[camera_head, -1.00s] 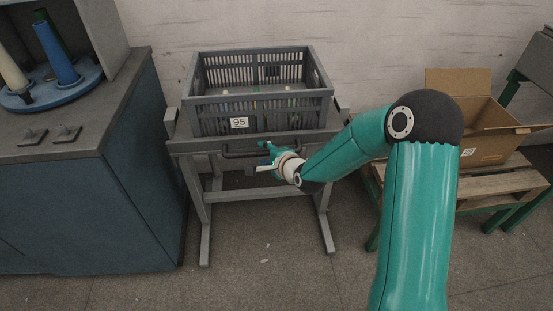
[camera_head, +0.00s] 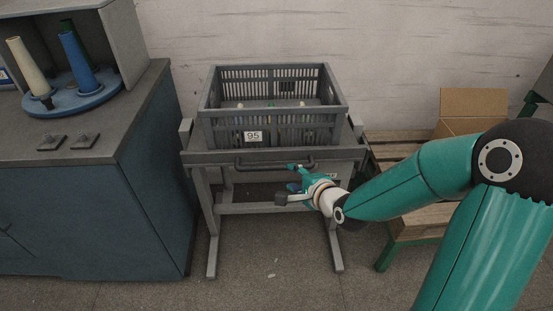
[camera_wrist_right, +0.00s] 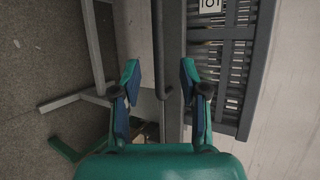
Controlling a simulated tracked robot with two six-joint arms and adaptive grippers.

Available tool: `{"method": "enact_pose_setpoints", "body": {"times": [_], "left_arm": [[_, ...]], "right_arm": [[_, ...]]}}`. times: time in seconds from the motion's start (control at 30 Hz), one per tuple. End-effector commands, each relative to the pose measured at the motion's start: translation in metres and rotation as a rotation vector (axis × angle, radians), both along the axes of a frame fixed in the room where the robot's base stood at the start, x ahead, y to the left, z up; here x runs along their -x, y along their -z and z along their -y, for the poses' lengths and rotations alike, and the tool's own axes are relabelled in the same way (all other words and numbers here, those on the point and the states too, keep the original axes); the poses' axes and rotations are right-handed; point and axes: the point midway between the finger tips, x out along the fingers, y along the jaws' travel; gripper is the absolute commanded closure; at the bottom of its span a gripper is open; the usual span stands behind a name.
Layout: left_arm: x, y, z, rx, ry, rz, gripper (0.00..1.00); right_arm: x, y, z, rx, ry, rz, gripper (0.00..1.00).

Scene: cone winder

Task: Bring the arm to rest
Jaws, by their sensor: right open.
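My right arm is teal and comes in from the right in the head view. Its right gripper (camera_head: 291,178) is in front of the grey stand (camera_head: 200,160), below and near the dark bar handle (camera_head: 262,166) on its front. In the right wrist view the right gripper (camera_wrist_right: 158,78) has its two teal and blue fingers spread apart, with nothing held between them. The bar handle (camera_wrist_right: 158,40) runs beyond the gap between the fingers; the head view does not clearly show whether they touch it. My left gripper is not in view.
A grey crate (camera_head: 290,135) labelled 95 sits on the stand. A blue-grey cabinet (camera_head: 90,210) with a blue disc (camera_head: 60,100) bearing cones stands at left. At right, a cardboard box (camera_head: 470,103) sits on a wooden pallet (camera_head: 400,148). The wall is behind.

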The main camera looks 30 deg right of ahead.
Motion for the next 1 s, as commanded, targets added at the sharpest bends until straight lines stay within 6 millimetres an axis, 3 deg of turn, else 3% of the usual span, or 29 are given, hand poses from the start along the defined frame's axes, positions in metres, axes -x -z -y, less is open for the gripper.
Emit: {"method": "enact_pose_setpoints", "body": {"times": [0.27,0.37,0.5,0.67,0.8,0.9,1.0], "left_arm": [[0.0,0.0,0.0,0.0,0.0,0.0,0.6],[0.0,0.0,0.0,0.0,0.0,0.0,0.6],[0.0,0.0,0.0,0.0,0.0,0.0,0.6],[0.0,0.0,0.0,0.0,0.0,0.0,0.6],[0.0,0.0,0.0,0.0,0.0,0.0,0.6],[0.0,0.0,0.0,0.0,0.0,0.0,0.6],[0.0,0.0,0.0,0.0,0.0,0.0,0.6]], "right_arm": [[-0.003,0.009,-0.012,-0.01,-0.026,-0.017,0.57],[-0.005,0.036,-0.034,-0.035,-0.073,-0.071,0.57],[0.005,0.102,-0.084,-0.093,-0.165,-0.22,0.57],[0.052,0.192,-0.15,-0.016,-0.406,-0.466,0.57],[0.118,0.256,-0.196,0.16,-0.759,-0.651,0.57],[0.154,0.278,-0.211,0.281,-0.999,-0.702,0.57],[0.173,0.286,-0.215,0.38,-1.179,-0.703,0.57]]}}
